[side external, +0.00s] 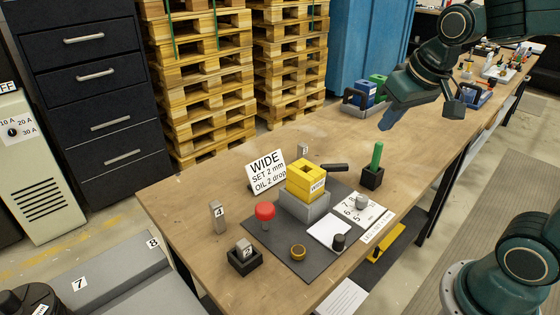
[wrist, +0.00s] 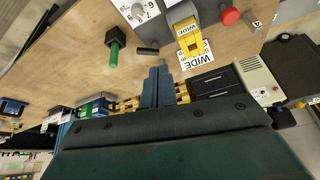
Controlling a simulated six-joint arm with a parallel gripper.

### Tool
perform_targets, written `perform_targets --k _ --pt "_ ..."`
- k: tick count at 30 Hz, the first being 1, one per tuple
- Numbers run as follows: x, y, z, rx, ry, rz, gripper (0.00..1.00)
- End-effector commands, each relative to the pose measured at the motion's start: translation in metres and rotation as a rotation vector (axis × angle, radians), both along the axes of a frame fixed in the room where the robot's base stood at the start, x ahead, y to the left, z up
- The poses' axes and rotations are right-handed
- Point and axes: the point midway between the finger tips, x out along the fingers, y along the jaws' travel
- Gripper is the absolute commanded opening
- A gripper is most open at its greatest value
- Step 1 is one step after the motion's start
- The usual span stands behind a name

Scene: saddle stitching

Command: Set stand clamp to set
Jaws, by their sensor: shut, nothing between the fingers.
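The yellow block labelled WIDE (side external: 306,181) sits on a grey stand (side external: 306,206) on a dark mat. A black lever (side external: 334,167) sticks out to the right behind the block; I cannot tell which setting it shows. In the wrist view the yellow block (wrist: 188,38) is upper right and the black bar (wrist: 147,51) lies just above my fingertips in the picture. My gripper (side external: 384,126) is shut and empty, raised above the table behind and right of the stand. Its blue fingers (wrist: 158,72) are together in the wrist view.
A WIDE sign (side external: 265,171) stands behind-left of the stand. A green-handled tool (side external: 376,156) stands upright in a black holder right of it. A red knob (side external: 265,211), a brass ring (side external: 298,252) and a numbered dial card (side external: 360,208) are nearby. The table's left back is bare.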

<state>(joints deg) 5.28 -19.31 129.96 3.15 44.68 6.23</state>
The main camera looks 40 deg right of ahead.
Motion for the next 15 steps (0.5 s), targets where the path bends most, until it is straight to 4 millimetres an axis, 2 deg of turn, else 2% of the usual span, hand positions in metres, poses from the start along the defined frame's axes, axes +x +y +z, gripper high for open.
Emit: perform_targets --k 1,8,15 --pt "0.012 -0.005 -0.004 0.002 0.01 -0.023 0.0" --pt "0.059 -0.029 -0.02 0.01 0.033 -0.124 0.0" --pt "0.104 -0.058 -0.047 0.017 0.056 -0.225 0.0"
